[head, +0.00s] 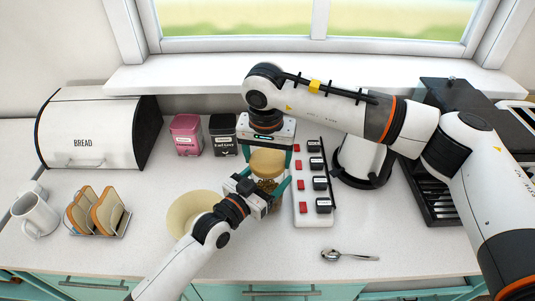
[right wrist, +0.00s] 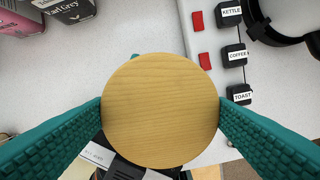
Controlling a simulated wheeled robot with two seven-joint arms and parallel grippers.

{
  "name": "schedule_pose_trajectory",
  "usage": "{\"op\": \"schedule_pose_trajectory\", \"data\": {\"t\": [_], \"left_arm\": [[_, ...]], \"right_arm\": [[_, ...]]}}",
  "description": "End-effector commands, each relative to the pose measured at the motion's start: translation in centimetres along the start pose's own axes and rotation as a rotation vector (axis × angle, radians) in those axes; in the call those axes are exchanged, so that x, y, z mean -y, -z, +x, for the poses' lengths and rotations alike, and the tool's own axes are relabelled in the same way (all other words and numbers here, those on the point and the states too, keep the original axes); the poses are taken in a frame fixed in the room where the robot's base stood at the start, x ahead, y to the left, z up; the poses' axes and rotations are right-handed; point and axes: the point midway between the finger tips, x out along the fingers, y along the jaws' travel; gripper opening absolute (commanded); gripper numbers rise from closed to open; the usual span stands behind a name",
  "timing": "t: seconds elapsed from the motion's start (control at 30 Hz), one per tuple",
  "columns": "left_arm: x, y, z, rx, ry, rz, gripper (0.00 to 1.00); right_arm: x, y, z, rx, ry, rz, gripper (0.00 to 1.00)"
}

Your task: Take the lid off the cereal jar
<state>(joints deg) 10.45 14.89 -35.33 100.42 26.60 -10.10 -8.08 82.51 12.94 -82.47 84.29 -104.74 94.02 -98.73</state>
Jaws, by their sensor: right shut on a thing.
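The cereal jar (head: 268,184) stands on the counter, with its round pale wooden lid (head: 268,160) on top; I see no clear gap between them. In the right wrist view the lid (right wrist: 160,110) fills the middle and hides the jar below. My right gripper (head: 268,158) reaches down from above, its teal fingers shut on opposite sides of the lid. My left gripper (head: 266,190) is low at the front of the jar, with its fingers beside the jar body. Whether they press on it is hidden.
A labelled switch strip (head: 313,215) lies close on the right. Pink (head: 186,134) and black (head: 223,134) tea tins stand behind left. A spoon (head: 348,256) lies at the front right.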

Motion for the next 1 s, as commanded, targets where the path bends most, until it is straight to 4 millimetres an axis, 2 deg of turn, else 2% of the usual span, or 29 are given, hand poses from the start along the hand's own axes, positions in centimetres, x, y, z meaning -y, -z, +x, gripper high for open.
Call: {"op": "schedule_pose_trajectory", "data": {"t": [0.43,1.0], "left_arm": [[0.0,0.0,0.0,0.0,-0.001,0.0,0.34],[0.0,0.2,0.0,-0.005,-0.001,0.0,0.34]], "right_arm": [[0.0,0.0,-0.2,0.001,0.0,0.0,0.48],[0.0,-0.3,-2.1,0.002,-0.001,0.0,0.47]]}}
